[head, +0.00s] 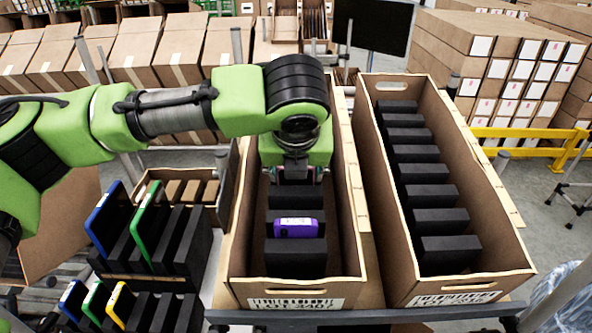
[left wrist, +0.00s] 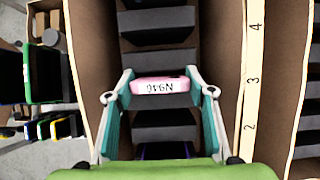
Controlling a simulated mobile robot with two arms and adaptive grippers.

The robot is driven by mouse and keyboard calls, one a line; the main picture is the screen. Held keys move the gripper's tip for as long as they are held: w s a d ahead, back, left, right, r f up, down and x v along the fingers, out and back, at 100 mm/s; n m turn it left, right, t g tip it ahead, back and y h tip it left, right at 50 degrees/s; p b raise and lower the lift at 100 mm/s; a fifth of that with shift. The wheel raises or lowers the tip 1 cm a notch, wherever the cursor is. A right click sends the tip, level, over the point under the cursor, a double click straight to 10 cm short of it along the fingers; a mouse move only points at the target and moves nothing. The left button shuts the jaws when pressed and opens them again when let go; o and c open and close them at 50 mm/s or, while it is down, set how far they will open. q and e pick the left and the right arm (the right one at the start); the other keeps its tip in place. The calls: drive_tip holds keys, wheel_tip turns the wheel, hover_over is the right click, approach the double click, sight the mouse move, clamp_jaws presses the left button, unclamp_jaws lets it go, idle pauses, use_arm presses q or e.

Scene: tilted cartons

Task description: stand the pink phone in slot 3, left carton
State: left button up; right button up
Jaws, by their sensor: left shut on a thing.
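The pink phone (left wrist: 160,86), with a white label reading upside down, is between the fingers of my left gripper (left wrist: 161,88) in the left wrist view. It is inside the left carton (head: 349,215), between black dividers, level with the mark 3 on the carton's edge. I cannot tell how deep it sits. In the head view my left gripper (head: 295,178) points down into the carton and hides nearly all of the phone. A purple phone (head: 296,228) stands in a slot nearer the front of this carton. My right gripper is not in view.
A right carton (head: 487,210) with black dividers and no phones stands alongside. At the left, black racks hold blue (head: 108,220), green (head: 147,226) and yellow (head: 118,306) devices. The carton's walls rise close on both sides of my left gripper.

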use_arm(q)
drive_tip(key=shift+s+f, duration=0.1)
drive_tip(key=shift+f, duration=0.2)
drive_tip(key=o, duration=1.1)
drive_tip(key=shift+w+r, duration=0.1)
drive_tip(key=shift+w, duration=0.1)
drive_tip(key=shift+s+r, duration=0.2)
drive_tip(key=shift+r, duration=0.25)
drive_tip(key=v, duration=1.1)
drive_tip(key=shift+r, duration=0.15)
drive_tip(key=r+p, duration=0.3)
drive_tip(key=p, duration=0.1)
drive_tip(key=s+r+p, duration=0.1)
drive_tip(key=r+p, duration=0.2)
drive_tip(key=p, duration=0.1)
drive_tip(key=shift+s+r, duration=0.2)
drive_tip(key=shift+r, duration=0.1)
